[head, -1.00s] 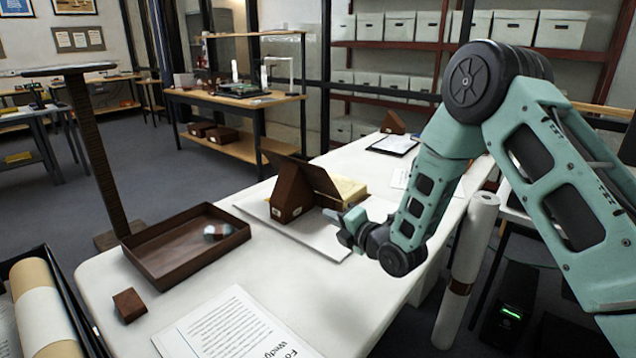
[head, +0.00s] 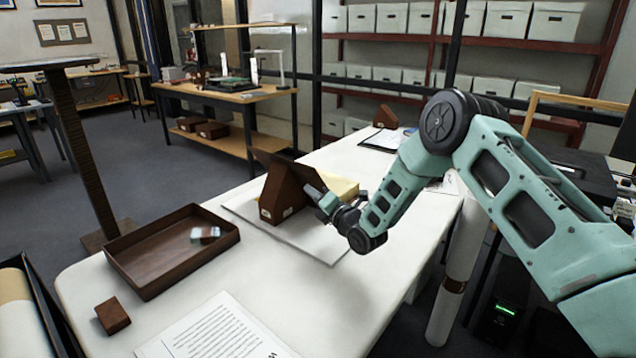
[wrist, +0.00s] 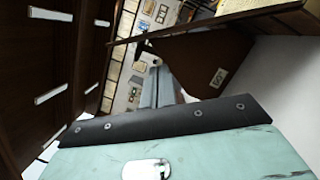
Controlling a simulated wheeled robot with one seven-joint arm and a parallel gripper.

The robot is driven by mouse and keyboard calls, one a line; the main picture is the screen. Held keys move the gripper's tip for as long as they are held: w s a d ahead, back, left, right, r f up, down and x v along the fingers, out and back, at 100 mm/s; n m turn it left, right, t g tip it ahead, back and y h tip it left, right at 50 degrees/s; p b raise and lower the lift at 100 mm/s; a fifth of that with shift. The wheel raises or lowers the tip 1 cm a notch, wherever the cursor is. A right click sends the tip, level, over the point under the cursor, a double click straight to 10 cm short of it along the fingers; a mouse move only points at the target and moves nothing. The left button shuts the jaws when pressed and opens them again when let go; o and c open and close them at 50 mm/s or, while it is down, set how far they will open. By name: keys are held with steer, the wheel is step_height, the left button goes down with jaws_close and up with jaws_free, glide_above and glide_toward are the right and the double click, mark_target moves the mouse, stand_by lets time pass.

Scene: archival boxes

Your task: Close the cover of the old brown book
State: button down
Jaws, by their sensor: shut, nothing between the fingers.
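The old brown book stands on a pale board (head: 312,243) on the white table. Its cream page block (head: 343,187) lies to the right. A dark brown panel that looks like its raised cover (head: 292,165) leans at a slant over a brown wedge support (head: 278,197) with a white label. My gripper (head: 310,189) is shut and empty, just right of the wedge and in front of the panel's lower part, which it hides. I cannot tell whether it touches. In the wrist view the closed fingers (wrist: 158,88) point past a labelled brown face (wrist: 208,62).
A brown tray (head: 172,260) holding a small item (head: 205,234) stands left of the board. A small brown block (head: 112,316) and a printed sheet (head: 215,335) lie in front. A clipboard (head: 382,141) and another wedge (head: 385,117) are farther back.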

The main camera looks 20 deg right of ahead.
steer(key=shift+w+d+r, duration=0.6)
steer(key=shift+d+r, duration=0.2)
steer(key=shift+d, duration=0.1)
